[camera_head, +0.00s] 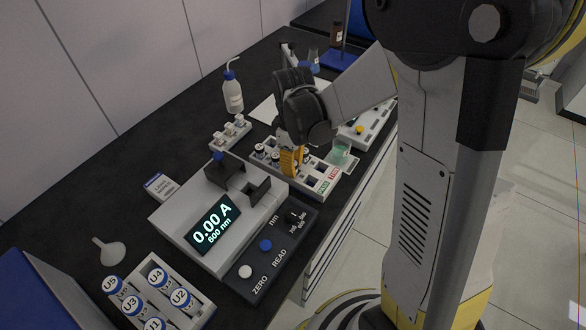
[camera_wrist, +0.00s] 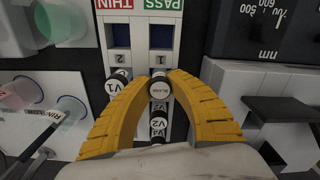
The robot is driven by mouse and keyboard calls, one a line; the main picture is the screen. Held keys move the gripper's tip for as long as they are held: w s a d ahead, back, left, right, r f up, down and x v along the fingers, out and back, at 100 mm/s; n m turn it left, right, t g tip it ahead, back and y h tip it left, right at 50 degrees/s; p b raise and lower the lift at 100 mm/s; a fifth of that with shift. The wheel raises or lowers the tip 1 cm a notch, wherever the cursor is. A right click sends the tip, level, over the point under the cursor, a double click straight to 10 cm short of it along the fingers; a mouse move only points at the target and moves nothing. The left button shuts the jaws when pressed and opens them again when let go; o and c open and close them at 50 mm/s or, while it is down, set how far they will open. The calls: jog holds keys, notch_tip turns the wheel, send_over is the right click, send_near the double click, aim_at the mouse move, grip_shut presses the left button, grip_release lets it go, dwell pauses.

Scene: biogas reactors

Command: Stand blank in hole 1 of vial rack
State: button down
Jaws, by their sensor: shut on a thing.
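My gripper (camera_wrist: 160,80) is shut on the blank, a small vial with a white cap top reading BLANK (camera_wrist: 158,89), held between its two yellow fingers. In the head view my gripper (camera_head: 291,161) is low over the white vial rack (camera_head: 322,189). In the wrist view the blank lines up with the rack spot beside the numeral 1 (camera_wrist: 160,59). I cannot tell whether its base is in a hole. Vial V1 (camera_wrist: 118,85) stands to its left, beside the numeral 2. Vial V2 (camera_wrist: 158,124) is just below the blank.
The rack's PASS and THIN compartments (camera_wrist: 161,36) show empty blue floors. A photometer (camera_head: 215,225) reading 0.00 A stands close by. A small rack of white-capped vials (camera_head: 230,133), a wash bottle (camera_head: 232,95) and a green-tinted cup (camera_head: 340,153) are near.

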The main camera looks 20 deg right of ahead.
jog(key=shift+r, duration=0.1)
jog(key=shift+f, duration=0.25)
jog(key=c, duration=1.6)
grip_release()
jog(key=shift+r, duration=0.1)
